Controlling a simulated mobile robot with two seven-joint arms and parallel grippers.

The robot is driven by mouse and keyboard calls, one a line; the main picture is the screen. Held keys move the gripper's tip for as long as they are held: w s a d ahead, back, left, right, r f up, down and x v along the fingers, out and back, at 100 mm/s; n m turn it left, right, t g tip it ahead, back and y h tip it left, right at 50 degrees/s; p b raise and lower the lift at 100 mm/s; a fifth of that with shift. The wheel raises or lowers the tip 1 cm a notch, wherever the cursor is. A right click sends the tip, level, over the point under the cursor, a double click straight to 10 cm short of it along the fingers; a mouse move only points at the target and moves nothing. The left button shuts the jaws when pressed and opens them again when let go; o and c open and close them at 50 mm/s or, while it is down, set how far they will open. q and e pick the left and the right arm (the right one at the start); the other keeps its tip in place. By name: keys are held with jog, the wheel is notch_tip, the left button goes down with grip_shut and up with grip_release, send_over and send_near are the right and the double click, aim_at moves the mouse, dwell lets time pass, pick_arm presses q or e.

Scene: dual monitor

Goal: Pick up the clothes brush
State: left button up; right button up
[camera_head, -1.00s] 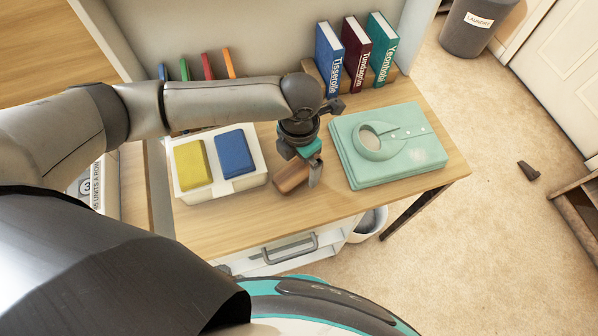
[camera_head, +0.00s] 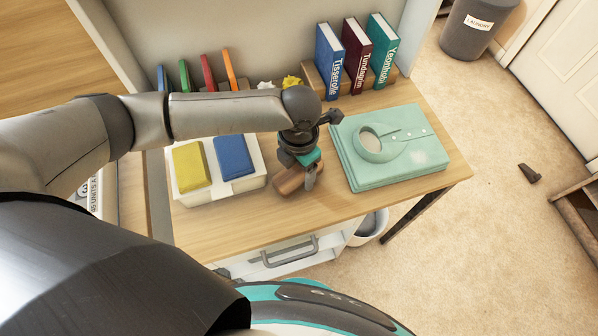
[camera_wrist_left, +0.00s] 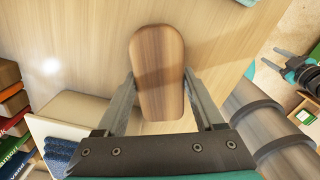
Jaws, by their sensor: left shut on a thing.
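The clothes brush, a brown wooden rounded block, lies on the desk in the head view (camera_head: 287,182), between the tray and the folded shirt. In the left wrist view the brush (camera_wrist_left: 157,60) stands lengthwise between the two fingers. My left gripper (camera_head: 299,178) points down over the brush and is shut on it; the fingers flank its sides in the wrist view (camera_wrist_left: 163,90). The brush's underside is hidden, and I cannot tell whether it is clear of the desk. My right gripper (camera_wrist_left: 278,58) shows at the right of the wrist view, its fingers apart and empty.
A white tray (camera_head: 259,176) with a yellow and a blue item stands left of the brush. A folded teal shirt (camera_head: 405,165) lies to the right. Several books (camera_head: 356,55) stand at the back. The desk's front strip (camera_head: 230,226) is clear.

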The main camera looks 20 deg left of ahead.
aim_at(303, 173)
pick_arm(q)
grip_shut()
jog(key=shift+d+r, duration=0.2)
jog(key=shift+r, duration=0.3)
jog(key=r+p, duration=0.1)
jog(key=r, duration=0.2)
jog(key=r+p, duration=0.1)
jog(key=r, duration=0.2)
jog(key=shift+d+r, duration=0.2)
jog(key=shift+r, duration=0.05)
jog(key=s+d, duration=0.1)
jog(key=d, duration=1.8)
jog(key=shift+s+f, duration=0.25)
jog(key=shift+s, duration=0.15)
